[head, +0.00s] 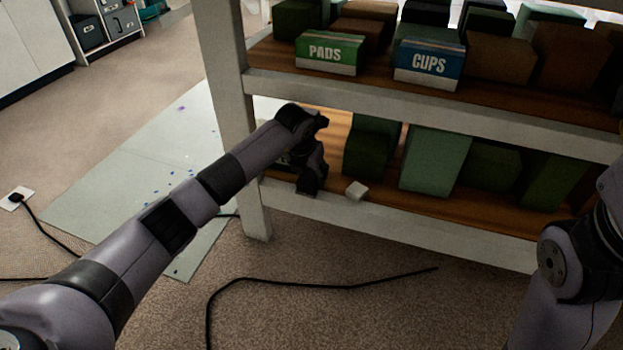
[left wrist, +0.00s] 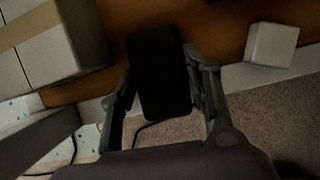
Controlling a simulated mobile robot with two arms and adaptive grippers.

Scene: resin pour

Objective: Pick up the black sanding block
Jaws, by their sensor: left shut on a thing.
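The black sanding block (left wrist: 160,72) shows in the left wrist view as a dark block with rounded corners, between the two fingers of my left gripper (left wrist: 164,82). The fingers are shut on its sides. In the head view my left gripper (head: 312,180) is at the front left of the lower shelf, by the corner post. The block cannot be made out clearly there. I cannot tell whether it still touches the shelf board. My right arm shows at the right edge of the head view, but its gripper is out of frame.
A small white block (head: 357,190) sits on the lower shelf's front edge, right of my left gripper. Green boxes (head: 436,160) stand behind it. The upper shelf holds a PADS box (head: 330,53) and a CUPS box (head: 428,64). A black cable (head: 300,284) lies on the carpet.

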